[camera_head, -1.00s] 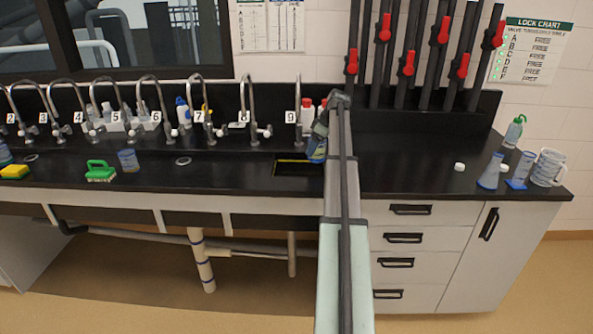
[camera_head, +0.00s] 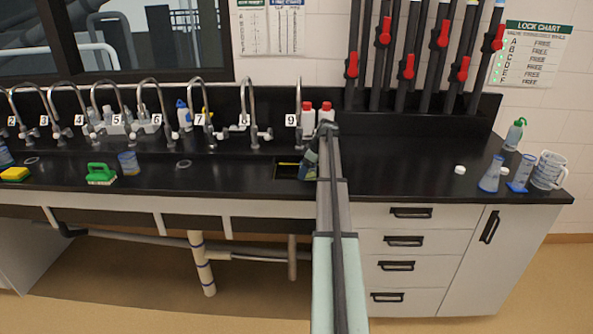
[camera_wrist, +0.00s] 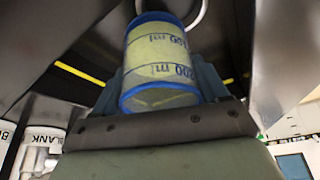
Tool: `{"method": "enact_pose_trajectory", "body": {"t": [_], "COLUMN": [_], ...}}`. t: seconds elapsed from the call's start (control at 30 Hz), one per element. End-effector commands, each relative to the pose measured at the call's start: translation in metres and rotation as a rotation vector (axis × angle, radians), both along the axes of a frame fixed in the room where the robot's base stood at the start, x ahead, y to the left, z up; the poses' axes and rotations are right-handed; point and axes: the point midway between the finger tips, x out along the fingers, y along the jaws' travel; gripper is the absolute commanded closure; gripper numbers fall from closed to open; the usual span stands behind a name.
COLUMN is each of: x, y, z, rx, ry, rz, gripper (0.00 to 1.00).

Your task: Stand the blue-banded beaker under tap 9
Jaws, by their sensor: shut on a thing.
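My gripper (camera_head: 311,158) is at the sink below and just right of tap 9 (camera_head: 298,100), partly hidden by my own arm. In the wrist view it is shut on the blue-banded beaker (camera_wrist: 160,62), a clear beaker with blue rims and volume marks, with a finger on each side. In the head view the beaker can hardly be told from the gripper. A curved pale metal piece (camera_wrist: 199,14) shows behind the beaker in the wrist view. I cannot tell whether the beaker touches the surface below it.
Two red-capped white bottles (camera_head: 326,111) stand behind the gripper. Tap 8 (camera_head: 250,110) stands to the left. A dark basin (camera_head: 287,171) with a yellow strip lies below. Another beaker (camera_head: 129,162) and a green brush (camera_head: 101,173) are farther left.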

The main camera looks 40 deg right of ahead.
Motion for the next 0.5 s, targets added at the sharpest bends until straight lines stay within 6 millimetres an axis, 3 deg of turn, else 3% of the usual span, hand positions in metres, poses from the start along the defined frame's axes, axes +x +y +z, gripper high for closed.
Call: {"method": "enact_pose_trajectory", "body": {"t": [0.27, 0.5], "x": [0.01, 0.035], "y": [0.004, 0.013], "z": [0.0, 0.0], "rx": [0.0, -0.001], "ry": [0.0, -0.001], "rz": [0.001, 0.001], "gripper": [0.61, 0.61]}}
